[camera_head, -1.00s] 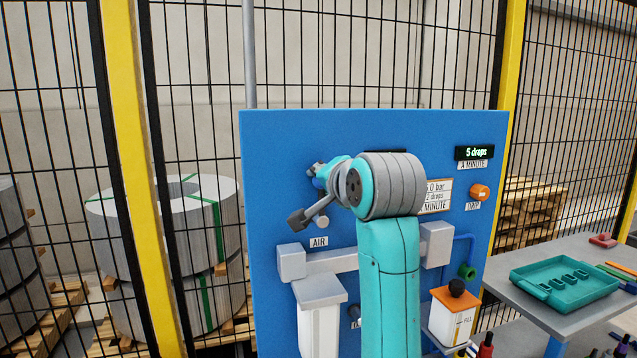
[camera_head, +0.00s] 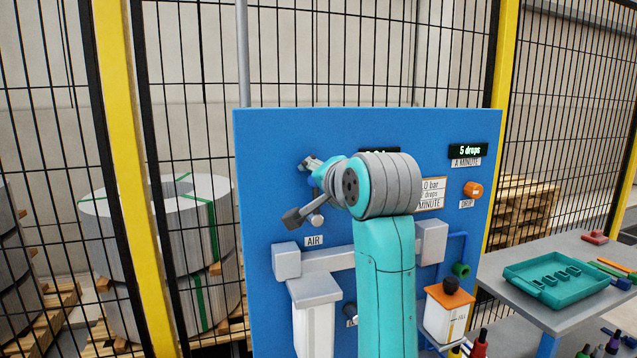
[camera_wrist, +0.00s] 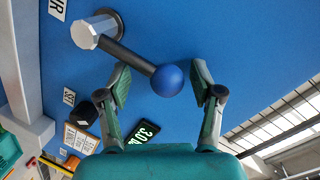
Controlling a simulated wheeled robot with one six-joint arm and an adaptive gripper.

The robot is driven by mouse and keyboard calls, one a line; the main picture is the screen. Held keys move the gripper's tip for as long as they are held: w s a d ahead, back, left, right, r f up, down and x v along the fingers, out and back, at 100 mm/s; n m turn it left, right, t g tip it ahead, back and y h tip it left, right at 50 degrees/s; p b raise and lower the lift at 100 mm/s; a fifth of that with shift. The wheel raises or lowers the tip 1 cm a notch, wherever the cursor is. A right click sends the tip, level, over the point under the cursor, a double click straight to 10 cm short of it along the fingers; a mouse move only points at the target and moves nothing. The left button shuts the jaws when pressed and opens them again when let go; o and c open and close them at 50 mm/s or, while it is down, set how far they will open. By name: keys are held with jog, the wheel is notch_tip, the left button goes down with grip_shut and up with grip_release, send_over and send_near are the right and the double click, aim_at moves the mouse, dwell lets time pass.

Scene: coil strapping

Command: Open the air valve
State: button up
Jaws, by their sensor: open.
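The air valve has a silver hexagonal hub (camera_wrist: 88,35) on the blue panel and a dark lever (camera_wrist: 127,57) that ends in a blue ball (camera_wrist: 167,80). In the head view, the silver hub (camera_head: 317,219) shows just above the AIR label (camera_head: 314,241). The lever and ball are largely hidden there by my arm. My gripper (camera_wrist: 165,92) is open in the wrist view, with one finger on either side of the blue ball. The left finger is close to the lever; I cannot tell whether it touches. My gripper also shows in the head view (camera_head: 304,190).
The blue panel (camera_head: 450,125) also carries an orange DROP knob (camera_head: 473,189), a drops display (camera_head: 468,150) and grey air-line blocks (camera_head: 286,261). A second display (camera_wrist: 143,131) lies close to the fingers. A side table (camera_head: 500,273) with a teal tray (camera_head: 530,284) stands at the right.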

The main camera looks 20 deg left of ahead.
jog(key=v, duration=1.2)
jog(key=shift+w, duration=0.1)
